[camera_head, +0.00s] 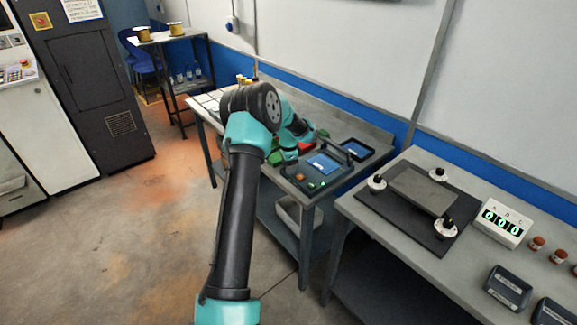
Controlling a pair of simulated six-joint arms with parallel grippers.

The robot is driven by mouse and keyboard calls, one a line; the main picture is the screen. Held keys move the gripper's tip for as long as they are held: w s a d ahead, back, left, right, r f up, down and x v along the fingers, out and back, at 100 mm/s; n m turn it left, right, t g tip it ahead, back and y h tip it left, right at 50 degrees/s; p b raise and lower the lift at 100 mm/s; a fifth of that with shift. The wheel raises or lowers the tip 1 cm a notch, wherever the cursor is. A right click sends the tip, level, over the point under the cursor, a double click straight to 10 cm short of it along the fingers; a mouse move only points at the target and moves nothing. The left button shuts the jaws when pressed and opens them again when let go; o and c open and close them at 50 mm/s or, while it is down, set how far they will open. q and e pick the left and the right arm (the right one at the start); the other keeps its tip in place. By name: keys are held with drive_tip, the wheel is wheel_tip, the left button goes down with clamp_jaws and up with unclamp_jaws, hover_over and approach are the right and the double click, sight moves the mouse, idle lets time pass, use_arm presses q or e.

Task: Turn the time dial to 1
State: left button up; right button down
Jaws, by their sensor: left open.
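A dark device with a blue screen (323,164) stands on the middle bench, with small lit controls along its front edge. No time dial or dial marks can be made out at this size. My left arm reaches over that bench, and my left gripper (297,148) is at the device's back left side. Its fingers are small and partly hidden by my own wrist, and they look empty. Whether it touches anything cannot be told. My right gripper is not in view.
Green and red items lie close to my left gripper. A dark framed tray (357,150) sits behind the device. On the right bench are a plate on a black mat (383,211), a counter box (502,222) reading 000, brown jars and dark boxes (508,287).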

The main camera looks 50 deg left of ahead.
use_arm(q)
drive_tip(key=c, duration=0.9)
drive_tip(key=shift+c, duration=0.2)
drive_tip(key=shift+n, duration=0.5)
drive_tip(key=n, duration=0.3)
drive_tip(key=shift+n, duration=2.5)
drive_tip(key=o, duration=0.9)
